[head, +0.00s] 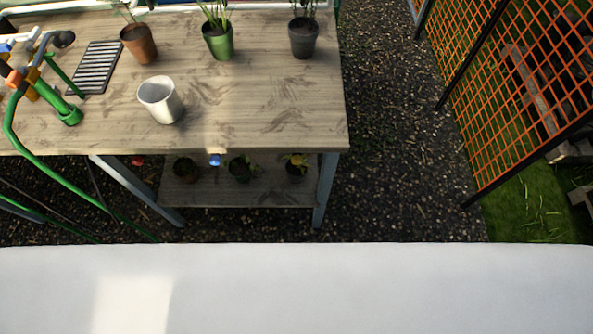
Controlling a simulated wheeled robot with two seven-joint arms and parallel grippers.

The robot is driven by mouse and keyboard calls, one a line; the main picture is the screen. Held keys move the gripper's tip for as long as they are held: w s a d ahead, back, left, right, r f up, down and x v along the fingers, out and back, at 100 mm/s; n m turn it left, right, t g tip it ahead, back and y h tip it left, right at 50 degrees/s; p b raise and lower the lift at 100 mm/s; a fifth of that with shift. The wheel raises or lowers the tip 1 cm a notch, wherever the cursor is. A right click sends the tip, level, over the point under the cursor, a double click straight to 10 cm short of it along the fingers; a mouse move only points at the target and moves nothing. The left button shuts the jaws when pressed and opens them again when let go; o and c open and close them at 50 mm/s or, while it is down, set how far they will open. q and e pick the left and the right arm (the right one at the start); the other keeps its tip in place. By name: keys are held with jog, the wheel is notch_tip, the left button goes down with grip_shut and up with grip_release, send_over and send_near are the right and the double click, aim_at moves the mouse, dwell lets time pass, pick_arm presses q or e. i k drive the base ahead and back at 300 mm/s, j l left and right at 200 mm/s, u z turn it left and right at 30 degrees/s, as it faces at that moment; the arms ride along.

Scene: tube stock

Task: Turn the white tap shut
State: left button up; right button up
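At the far left edge of the head view stands a cluster of pipework with a grey curved pipe and a dark round end. Orange pieces and a green hose (12,118) join the cluster. Neither of my grippers is in view.
A wooden table (240,100) holds a white pot (160,99), a slatted drain (97,66), a green fitting (70,115) and potted plants (218,40) along the back. A lower shelf (240,192) holds small pots. Gravel and an orange mesh fence (500,100) lie right.

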aim_at(33, 36)
jog(key=u, duration=1.45)
jog(key=z, duration=0.35)
jog(key=i+j+z, duration=0.15)
jog(key=j+z, duration=0.3)
jog(key=i+j+z, duration=0.15)
jog(key=j+z, duration=0.15)
jog(key=z, duration=0.15)
jog(key=j+z, duration=0.45)
